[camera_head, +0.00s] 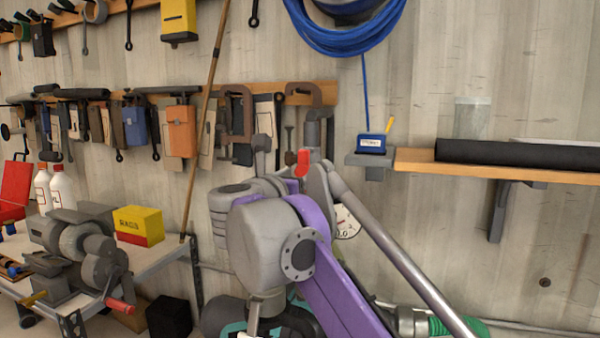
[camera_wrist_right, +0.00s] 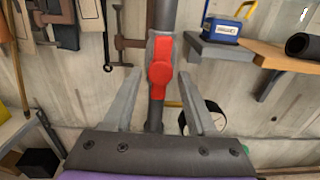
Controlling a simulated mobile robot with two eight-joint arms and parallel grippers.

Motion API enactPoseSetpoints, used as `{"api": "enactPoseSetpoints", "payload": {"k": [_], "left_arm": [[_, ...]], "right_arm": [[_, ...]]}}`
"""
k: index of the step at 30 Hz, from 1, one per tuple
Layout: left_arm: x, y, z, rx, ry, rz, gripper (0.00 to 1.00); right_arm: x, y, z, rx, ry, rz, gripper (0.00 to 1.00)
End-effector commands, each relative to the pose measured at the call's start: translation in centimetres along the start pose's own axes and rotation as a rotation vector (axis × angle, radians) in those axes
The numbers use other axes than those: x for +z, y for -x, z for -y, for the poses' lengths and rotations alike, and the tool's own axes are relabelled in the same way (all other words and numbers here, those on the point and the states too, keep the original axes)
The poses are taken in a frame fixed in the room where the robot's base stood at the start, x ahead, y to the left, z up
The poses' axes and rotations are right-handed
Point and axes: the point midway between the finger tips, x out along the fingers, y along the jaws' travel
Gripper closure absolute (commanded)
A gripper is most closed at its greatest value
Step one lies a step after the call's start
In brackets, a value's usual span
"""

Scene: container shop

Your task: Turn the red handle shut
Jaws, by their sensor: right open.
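The red handle (camera_wrist_right: 161,72) is on a grey vertical pipe (camera_wrist_right: 168,14) in the right wrist view. Its lever points up, in line with the pipe. In the head view only a small red part of the handle (camera_head: 303,162) shows; my right arm hides the rest. My right gripper (camera_wrist_right: 158,78) is open, with one finger on each side of the handle and pipe. I see clear gaps at both sides; whether the fingers reach as deep as the handle is hard to tell. My left gripper is in neither view.
A round gauge (camera_wrist_right: 208,118) sits right of the pipe, near the right finger. Clamps and tools hang behind. A bench (camera_head: 160,262) with a machine stands at left.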

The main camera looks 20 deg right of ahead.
Motion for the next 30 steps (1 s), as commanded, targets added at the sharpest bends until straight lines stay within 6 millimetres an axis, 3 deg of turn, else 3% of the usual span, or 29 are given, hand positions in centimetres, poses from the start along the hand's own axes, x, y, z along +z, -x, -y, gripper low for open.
{"api": "enactPoseSetpoints", "payload": {"k": [5, 14, 23, 24, 30], "left_arm": [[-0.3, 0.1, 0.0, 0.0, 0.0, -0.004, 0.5], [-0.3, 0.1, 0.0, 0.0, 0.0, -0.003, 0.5], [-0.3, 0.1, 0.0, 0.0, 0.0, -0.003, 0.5], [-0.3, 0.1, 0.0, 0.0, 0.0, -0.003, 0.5], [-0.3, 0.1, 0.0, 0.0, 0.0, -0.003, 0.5]], "right_arm": [[0.0, -1.4, 0.0, 0.0, 0.0, 0.0, 0.43], [-0.1, -1.6, 0.0, 0.001, 0.0, -0.001, 0.43], [-0.1, -1.6, 0.0, 0.001, 0.0, 0.0, 0.96], [-0.1, -1.6, 0.0, 0.001, 0.0, 0.0, 1.0], [-0.1, -1.6, 0.0, 0.001, 0.001, 0.0, 1.0]]}}
